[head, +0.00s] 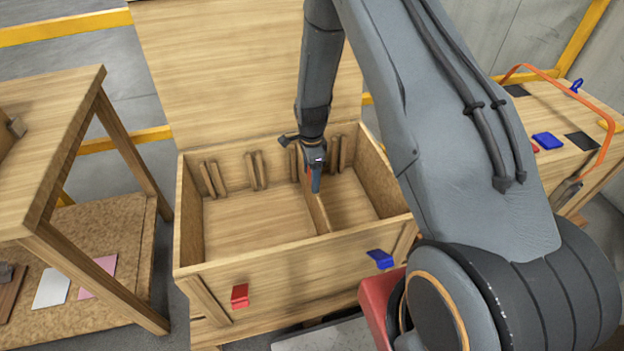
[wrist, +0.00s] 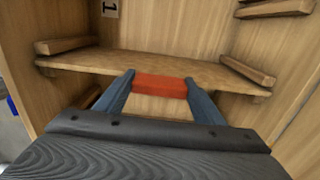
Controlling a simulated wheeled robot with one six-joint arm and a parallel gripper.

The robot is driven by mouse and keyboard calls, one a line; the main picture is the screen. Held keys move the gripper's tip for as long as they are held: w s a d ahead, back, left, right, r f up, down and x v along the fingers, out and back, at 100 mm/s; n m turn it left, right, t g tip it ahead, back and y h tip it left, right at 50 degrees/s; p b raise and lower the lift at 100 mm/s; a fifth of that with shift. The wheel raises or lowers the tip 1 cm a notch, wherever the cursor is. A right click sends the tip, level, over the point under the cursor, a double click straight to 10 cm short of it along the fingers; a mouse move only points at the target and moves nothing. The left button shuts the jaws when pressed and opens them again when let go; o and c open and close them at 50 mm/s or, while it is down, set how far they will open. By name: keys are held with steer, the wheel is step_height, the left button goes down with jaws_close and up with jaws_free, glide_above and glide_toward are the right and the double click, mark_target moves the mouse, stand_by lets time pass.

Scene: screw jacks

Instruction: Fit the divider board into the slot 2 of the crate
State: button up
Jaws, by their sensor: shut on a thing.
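The wooden crate (head: 275,273) stands open with its lid raised behind it. Pairs of wooden strips (head: 257,171) line its inner back wall and form slots. The divider board (head: 319,212) is inside the crate, right of the middle, running from back to front. My gripper (head: 316,180) is over it and shut on it. In the wrist view my gripper (wrist: 160,85) has its two fingers either side of a red block at the edge of the board (wrist: 185,65). Strips (wrist: 75,45) show near both board ends; whether the board is fully seated is unclear. A "1" label (wrist: 110,8) is on the wood.
A red latch (head: 240,295) and a blue latch (head: 380,259) are on the crate's front. A wooden table (head: 60,140) stands at left. A bench (head: 550,110) with blue and black items is at right. My arm hides part of the crate's right side.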

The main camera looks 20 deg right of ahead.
steer(key=shift+f, duration=1.1)
steer(key=o, duration=2)
step_height(320, 180, up, 12)
steer(key=shift+f+b, duration=0.25)
steer(key=shift+b, duration=0.3)
steer(key=shift+s+r, duration=0.1)
steer(key=shift+r, duration=0.5)
steer(key=s+r+n, duration=0.5)
steer(key=s+r, duration=0.1)
steer(key=s, duration=0.3)
steer(key=s+d+r+n, duration=0.1)
steer(key=s+r+n, duration=0.4)
steer(key=s, duration=0.3)
steer(key=s+d+r+n, duration=0.1)
steer(key=s+r+n, duration=0.5)
steer(key=s, duration=0.3)
steer(key=shift+s+r+n, duration=0.3)
steer(key=shift+r+n, duration=0.05)
steer(key=shift+n, duration=0.25)
